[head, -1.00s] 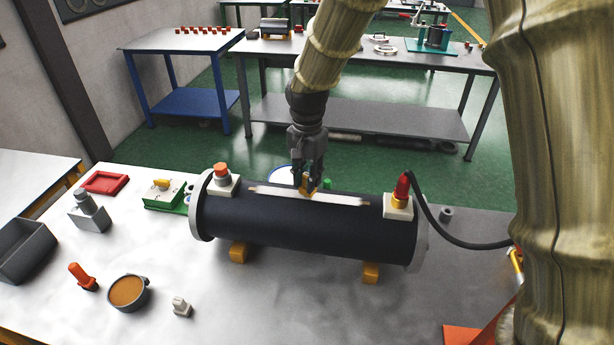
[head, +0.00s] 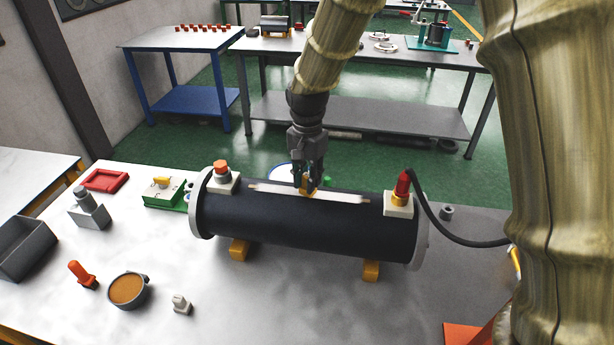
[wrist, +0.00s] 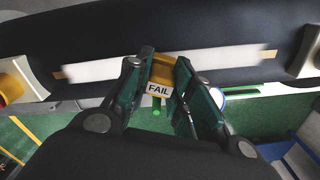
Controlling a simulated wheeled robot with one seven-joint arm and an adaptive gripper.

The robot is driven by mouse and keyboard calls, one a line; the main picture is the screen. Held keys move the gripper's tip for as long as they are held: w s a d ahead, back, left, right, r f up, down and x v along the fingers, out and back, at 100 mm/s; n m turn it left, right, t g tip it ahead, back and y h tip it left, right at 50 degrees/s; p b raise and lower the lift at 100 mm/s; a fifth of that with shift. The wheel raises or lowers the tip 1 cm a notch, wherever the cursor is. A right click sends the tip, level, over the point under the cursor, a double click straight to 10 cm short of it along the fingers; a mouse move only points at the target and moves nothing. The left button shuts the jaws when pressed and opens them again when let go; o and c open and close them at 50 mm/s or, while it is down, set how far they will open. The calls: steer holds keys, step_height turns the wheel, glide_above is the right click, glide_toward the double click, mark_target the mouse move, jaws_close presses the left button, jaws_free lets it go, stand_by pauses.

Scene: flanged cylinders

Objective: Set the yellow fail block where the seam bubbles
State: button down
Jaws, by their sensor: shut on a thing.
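My gripper (head: 309,184) is shut on the yellow fail block (wrist: 160,76), whose FAIL label faces the wrist camera. In the head view only a little of the yellow block (head: 304,184) shows between the fingers. The block is at the pale seam strip (head: 340,196) on top of the black flanged cylinder (head: 300,224), near the strip's middle. In the wrist view the seam strip (wrist: 105,68) runs out on both sides of the block. I cannot tell whether the block touches the strip. No bubbles can be made out.
The cylinder rests on yellow supports (head: 239,249). A white block with an orange cap (head: 221,175) and one with a red fitting and black hose (head: 400,196) stand on its ends. A green box (head: 164,192), grey bin (head: 24,248) and brown-filled bowl (head: 127,289) are at left.

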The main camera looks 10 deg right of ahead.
steer(key=shift+f, duration=0.25)
steer(key=c, duration=1.2)
jaws_free()
steer(key=shift+o, duration=0.2)
steer(key=shift+r, duration=0.1)
step_height(320, 180, up, 12)
steer(key=shift+a, duration=0.1)
